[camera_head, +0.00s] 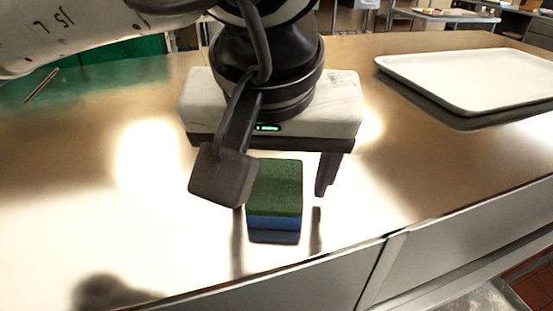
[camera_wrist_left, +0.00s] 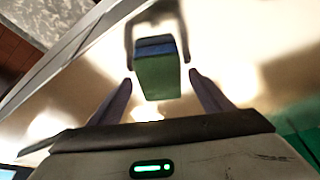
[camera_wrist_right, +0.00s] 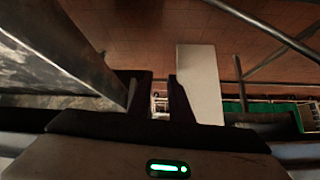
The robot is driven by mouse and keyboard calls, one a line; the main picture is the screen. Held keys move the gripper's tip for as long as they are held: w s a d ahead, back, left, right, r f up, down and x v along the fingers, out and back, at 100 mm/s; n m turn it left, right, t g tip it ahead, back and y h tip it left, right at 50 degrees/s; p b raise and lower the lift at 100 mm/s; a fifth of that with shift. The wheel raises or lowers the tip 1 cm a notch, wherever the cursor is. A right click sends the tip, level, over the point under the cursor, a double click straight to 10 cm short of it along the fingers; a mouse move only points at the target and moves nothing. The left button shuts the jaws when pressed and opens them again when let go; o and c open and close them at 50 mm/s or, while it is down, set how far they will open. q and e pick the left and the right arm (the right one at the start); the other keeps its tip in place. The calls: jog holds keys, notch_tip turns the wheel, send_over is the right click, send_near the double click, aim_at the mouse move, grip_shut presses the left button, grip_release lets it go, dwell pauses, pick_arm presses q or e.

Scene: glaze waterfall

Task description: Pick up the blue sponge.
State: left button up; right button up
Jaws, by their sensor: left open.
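The blue sponge (camera_head: 274,222) is a small block with a dark green top layer and a blue lower layer. It lies on the shiny metal table near its front edge. My left gripper (camera_head: 280,198) points down over it, open, one finger on each side. In the left wrist view the sponge (camera_wrist_left: 157,75) sits between the fingertips (camera_wrist_left: 160,79), with gaps on both sides, and reaches past them. In the head view the left finger is mostly hidden by a dark block on my wrist. My right gripper (camera_wrist_right: 160,80) shows only in its own wrist view, with a narrow empty gap between its fingers.
A white tray (camera_head: 470,77) lies at the table's back right. A green surface (camera_head: 90,88) is at the far left. The metal table (camera_head: 400,165) is clear around the sponge, with bright glare. The right wrist view shows red tiled floor (camera_wrist_right: 135,30) and a pale panel (camera_wrist_right: 199,85).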

aim_at(276, 186)
pick_arm(q)
jog(key=shift+f+b, duration=0.2)
jog(key=shift+b, duration=0.15)
dwell(0.5)
jog(key=c, duration=1.2)
jog(key=shift+r+p, duration=0.3)
jog(key=shift+p, duration=0.1)
notch_tip(276, 186, up, 10)
